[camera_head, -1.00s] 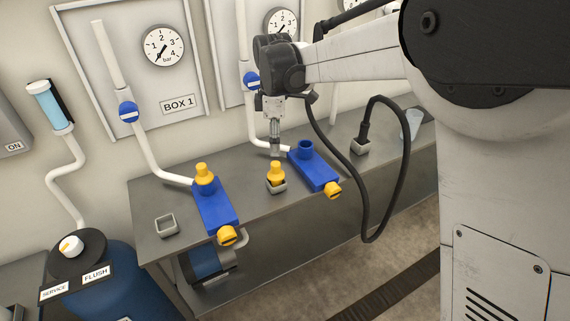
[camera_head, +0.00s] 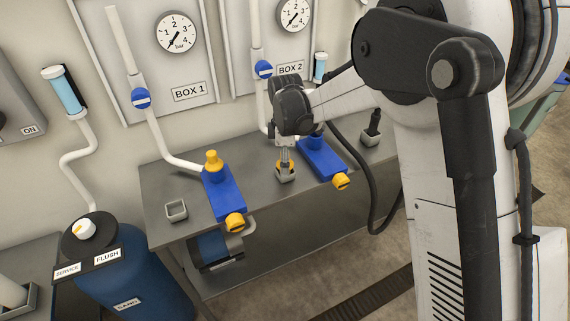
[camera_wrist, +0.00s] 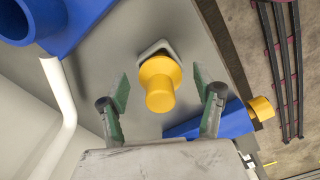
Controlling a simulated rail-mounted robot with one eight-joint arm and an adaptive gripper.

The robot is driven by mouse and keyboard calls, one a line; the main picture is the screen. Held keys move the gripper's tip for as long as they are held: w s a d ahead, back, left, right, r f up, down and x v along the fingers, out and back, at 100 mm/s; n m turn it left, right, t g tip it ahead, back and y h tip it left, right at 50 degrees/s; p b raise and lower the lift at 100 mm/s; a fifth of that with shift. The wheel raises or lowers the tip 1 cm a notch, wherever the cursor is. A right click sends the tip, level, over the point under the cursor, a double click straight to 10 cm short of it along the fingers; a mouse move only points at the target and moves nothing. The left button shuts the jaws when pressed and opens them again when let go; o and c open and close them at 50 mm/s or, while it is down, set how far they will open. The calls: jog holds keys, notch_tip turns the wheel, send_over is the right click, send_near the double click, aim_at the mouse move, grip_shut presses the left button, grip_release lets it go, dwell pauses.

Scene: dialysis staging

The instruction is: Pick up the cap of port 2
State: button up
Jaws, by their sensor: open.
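A yellow cap (camera_head: 285,166) stands upright in a small grey holder (camera_head: 286,178) on the bench, between the two blue port blocks. In the wrist view the cap (camera_wrist: 160,82) is in the middle, with its holder (camera_wrist: 152,48) around its base. My gripper (camera_head: 285,157) points down just above the cap and partly hides it in the head view. In the wrist view my gripper (camera_wrist: 161,86) is open, one finger on each side of the cap. Whether the fingertips reach cap height cannot be told. Port 2 (camera_head: 325,163), below BOX 2, has an uncapped blue socket.
The port 1 block (camera_head: 224,196) carries its own yellow cap (camera_head: 213,160). An empty grey holder (camera_head: 176,210) is at the bench's left, and another holder (camera_head: 370,139) with a dark plug is at the right. A black cable hangs past the bench edge.

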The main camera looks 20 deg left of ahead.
jog(key=shift+f, duration=0.85)
jog(key=c, duration=1.3)
jog(key=shift+r, duration=0.1)
jog(key=shift+c, duration=0.2)
